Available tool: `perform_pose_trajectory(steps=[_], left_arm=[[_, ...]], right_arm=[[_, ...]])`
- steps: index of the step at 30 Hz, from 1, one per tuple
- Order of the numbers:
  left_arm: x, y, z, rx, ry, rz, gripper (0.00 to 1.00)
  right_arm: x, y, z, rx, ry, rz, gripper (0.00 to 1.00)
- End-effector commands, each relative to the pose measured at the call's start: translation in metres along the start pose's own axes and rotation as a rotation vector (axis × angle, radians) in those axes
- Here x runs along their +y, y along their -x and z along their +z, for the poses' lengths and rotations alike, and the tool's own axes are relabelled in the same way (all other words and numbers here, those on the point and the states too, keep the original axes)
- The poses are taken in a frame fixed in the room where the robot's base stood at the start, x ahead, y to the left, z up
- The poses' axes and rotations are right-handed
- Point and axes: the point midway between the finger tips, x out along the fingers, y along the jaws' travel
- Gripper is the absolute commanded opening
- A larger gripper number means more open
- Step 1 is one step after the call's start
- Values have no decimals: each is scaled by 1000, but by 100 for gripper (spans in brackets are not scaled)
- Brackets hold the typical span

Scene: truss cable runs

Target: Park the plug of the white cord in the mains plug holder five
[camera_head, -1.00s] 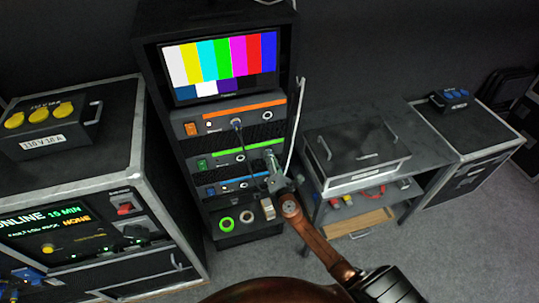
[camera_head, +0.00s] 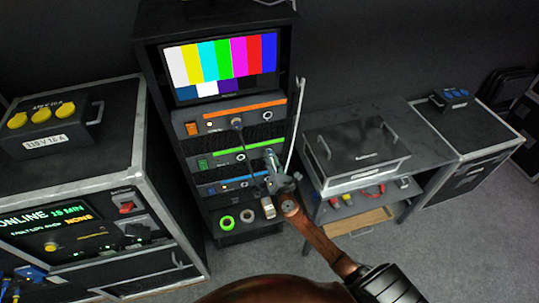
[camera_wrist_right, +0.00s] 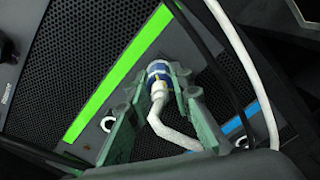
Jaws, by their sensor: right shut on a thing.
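My right gripper (camera_wrist_right: 160,100) is shut on the plug (camera_wrist_right: 158,72), which has a blue band and a white cord bending out toward the camera. The white cord (camera_wrist_right: 170,132) runs down between the fingers; a white length (camera_wrist_right: 245,65) also passes on the right of the wrist view. In the head view my right gripper (camera_head: 271,158) is at the right end of the green-striped unit (camera_head: 225,159). The fingers hide the plug there. I cannot tell whether the plug touches the unit's face. A white line (camera_head: 294,125) runs up the rack's right edge. I cannot make out mains plug holder five. My left gripper is not in view.
A black cable hangs from the orange-striped unit (camera_head: 215,118) near my gripper. A blue-striped unit (camera_head: 222,185) sits below. A green tape ring (camera_head: 226,223) lies on the rack's low shelf. A lidded case (camera_head: 356,155) stands on the bench at right.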

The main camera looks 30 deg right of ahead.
Motion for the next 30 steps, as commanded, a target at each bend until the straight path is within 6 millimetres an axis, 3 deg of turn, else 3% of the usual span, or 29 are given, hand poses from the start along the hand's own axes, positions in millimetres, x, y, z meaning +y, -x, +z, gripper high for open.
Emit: perform_pose_trajectory(steps=[11,30], left_arm=[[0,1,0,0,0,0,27],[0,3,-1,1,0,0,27]], right_arm=[[1,5,3,-5,0,2,0],[0,37,1,-1,0,0,0]])
